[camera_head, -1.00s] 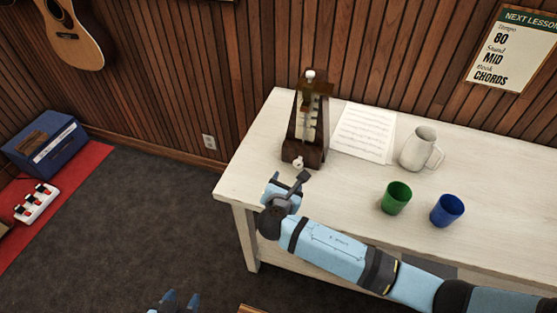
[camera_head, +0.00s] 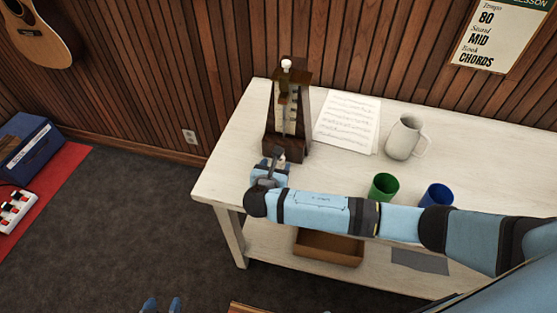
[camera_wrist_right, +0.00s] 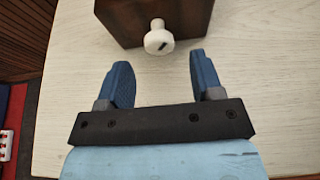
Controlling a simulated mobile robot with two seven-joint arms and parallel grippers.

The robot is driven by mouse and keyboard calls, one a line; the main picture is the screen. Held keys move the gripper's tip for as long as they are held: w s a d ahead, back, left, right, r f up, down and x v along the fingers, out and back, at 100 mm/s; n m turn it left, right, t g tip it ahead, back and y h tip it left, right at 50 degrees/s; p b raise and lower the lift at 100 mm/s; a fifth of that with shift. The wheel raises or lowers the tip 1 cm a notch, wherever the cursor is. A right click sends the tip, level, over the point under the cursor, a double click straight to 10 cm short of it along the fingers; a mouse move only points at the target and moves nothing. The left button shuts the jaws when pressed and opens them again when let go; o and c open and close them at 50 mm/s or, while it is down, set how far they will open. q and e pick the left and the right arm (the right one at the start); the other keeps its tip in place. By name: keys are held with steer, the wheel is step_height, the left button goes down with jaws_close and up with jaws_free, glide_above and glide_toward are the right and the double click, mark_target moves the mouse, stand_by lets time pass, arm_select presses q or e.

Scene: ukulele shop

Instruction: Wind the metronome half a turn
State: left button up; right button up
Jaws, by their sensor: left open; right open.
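The metronome (camera_head: 288,115) is a dark wooden pyramid shape with a pale scale, upright near the left end of the white table. Its white winding knob (camera_wrist_right: 158,38) sticks out of the near face, with a dark mark on it. My right gripper (camera_wrist_right: 160,72) is open, its blue fingers either side of the knob's line but just short of it, not touching. In the head view the right gripper (camera_head: 274,160) is close in front of the metronome and partly hides the knob. My left gripper (camera_head: 162,305) is open at the bottom edge, far from the table.
On the white table (camera_head: 235,165) lie sheet music (camera_head: 348,121), a white pitcher (camera_head: 404,137), a green cup (camera_head: 384,187) and a blue cup (camera_head: 437,195), partly behind my right arm. A brown box (camera_head: 328,247) is on the lower shelf. The table's left front corner is clear.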

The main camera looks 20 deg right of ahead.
steer(key=shift+x, duration=2.3)
steer(key=c, duration=0.9)
